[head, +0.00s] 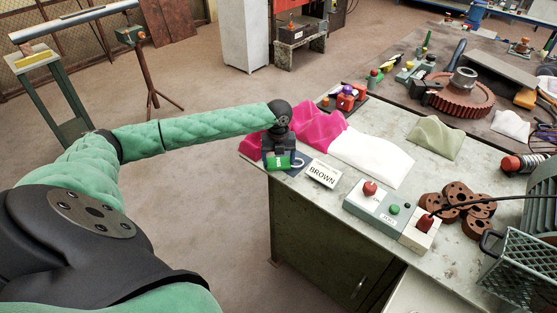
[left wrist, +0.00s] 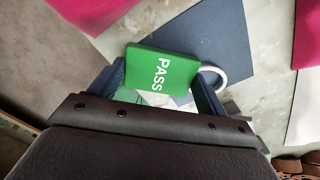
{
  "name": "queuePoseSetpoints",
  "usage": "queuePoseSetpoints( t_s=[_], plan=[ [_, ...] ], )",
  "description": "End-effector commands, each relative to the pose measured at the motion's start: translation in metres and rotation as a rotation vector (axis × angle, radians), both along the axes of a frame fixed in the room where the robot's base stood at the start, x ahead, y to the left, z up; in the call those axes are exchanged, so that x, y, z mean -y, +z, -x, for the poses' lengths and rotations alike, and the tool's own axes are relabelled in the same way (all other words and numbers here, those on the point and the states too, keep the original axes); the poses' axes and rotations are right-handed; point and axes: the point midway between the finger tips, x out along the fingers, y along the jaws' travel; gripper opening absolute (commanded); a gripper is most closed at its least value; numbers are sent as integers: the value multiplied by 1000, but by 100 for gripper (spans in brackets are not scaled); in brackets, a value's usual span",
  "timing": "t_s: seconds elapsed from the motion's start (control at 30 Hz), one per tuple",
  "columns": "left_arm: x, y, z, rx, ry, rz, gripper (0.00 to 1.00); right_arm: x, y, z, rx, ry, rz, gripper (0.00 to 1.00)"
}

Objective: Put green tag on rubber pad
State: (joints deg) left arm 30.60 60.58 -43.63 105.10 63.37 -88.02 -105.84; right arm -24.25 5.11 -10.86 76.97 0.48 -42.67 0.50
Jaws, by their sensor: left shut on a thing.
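The green tag (head: 278,163) hangs at my left gripper (head: 280,152), near the left corner of the workbench. In the left wrist view the tag (left wrist: 158,66) reads PASS, and a pale ring (left wrist: 217,76) shows beside it. My left gripper (left wrist: 158,92) is shut on the tag. A dark blue-grey pad (left wrist: 215,40), which looks like the rubber pad, lies on the bench behind the tag in that view. In the head view the pad (head: 297,168) is mostly hidden by the gripper and tag. I cannot tell whether the tag touches it. My right gripper is not in view.
Magenta cloth (head: 313,127) and white cloth (head: 372,154) lie behind. A control box with a red button (head: 377,203) and brown perforated discs (head: 458,207) are farther right. Bare bench shows between them.

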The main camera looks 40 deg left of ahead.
Motion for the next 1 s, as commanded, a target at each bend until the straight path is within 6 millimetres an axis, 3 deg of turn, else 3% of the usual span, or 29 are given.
queuePoseSetpoints(
  t_s=[0.17,0.2,0.3,0.77,1.0],
  plan=[
    [0,-1,0,0,0,0,54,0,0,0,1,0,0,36],
    [0,-2,0,0,0,0,78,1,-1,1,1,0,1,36],
    [0,-2,0,0,0,0,98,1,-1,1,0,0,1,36],
    [0,8,-1,2,0,1,98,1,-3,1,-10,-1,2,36],
    [0,43,-1,4,-1,0,98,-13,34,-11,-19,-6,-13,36]
  ],
)
